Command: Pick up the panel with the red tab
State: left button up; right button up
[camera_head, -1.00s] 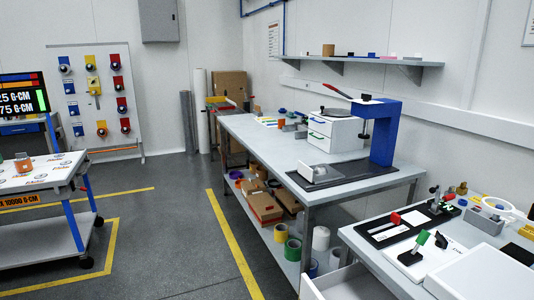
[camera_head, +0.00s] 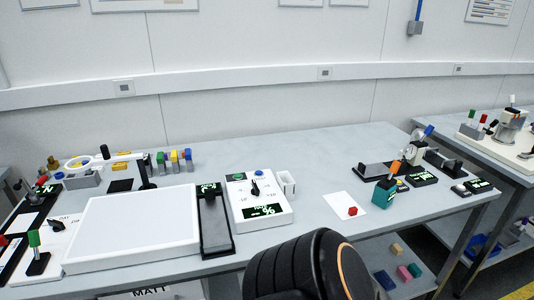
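A thin white panel with a red tab (camera_head: 343,204) lies flat on the grey workbench, right of centre. The small red tab (camera_head: 352,211) sits near its lower right corner. Neither gripper shows in this view. A dark rounded part of my own arm, with an orange ring, rises at the bottom centre, in front of the bench edge and below the panel. Nothing covers the panel.
Left of the panel are a white light box (camera_head: 135,228), a black stand (camera_head: 214,225) and a white control box (camera_head: 260,203). A teal block (camera_head: 384,194) with an orange part stands to its right. Bare bench (camera_head: 325,160) lies behind the panel. Another bench (camera_head: 470,160) stands at right.

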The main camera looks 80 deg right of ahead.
aim_at(345, 208)
jog(key=z, duration=3.1)
jog(key=i+l, duration=0.05)
jog(key=l, duration=0.05)
